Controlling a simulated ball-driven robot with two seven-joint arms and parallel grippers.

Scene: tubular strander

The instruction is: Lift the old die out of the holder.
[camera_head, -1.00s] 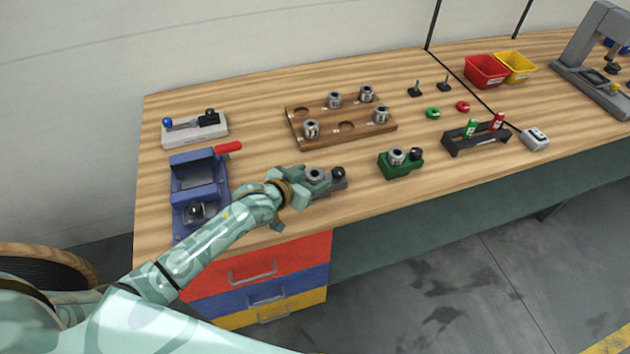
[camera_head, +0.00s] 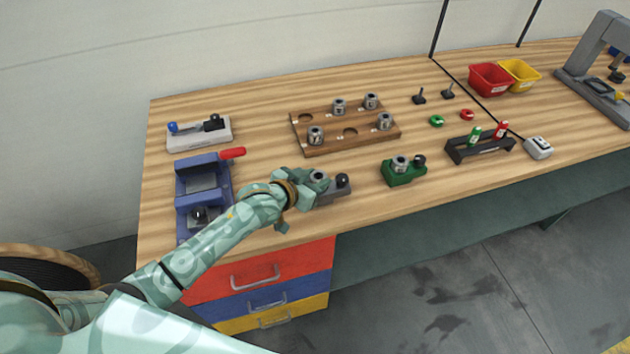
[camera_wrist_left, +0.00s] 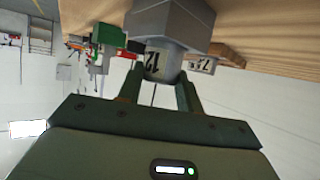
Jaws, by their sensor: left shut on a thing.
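The old die (camera_head: 319,176) is a small grey metal cylinder at the grey holder (camera_head: 333,191) near the table's front edge. The holder has a black ball knob (camera_head: 342,180) on its right. My left gripper (camera_head: 312,186) is shut on the die, reaching in from the left. In the left wrist view the die (camera_wrist_left: 156,64), with a label reading 12, sits between my fingers (camera_wrist_left: 159,88), and the grey holder block (camera_wrist_left: 170,22) is right against it in the picture. I cannot tell whether the die is clear of its seat. My right gripper is out of view.
A wooden rack (camera_head: 345,134) with several dies stands behind. A green holder (camera_head: 403,174) with a die and black knob is to the right. A blue fixture (camera_head: 202,188) with a red handle is left. Bare wood lies between the rack and the holders.

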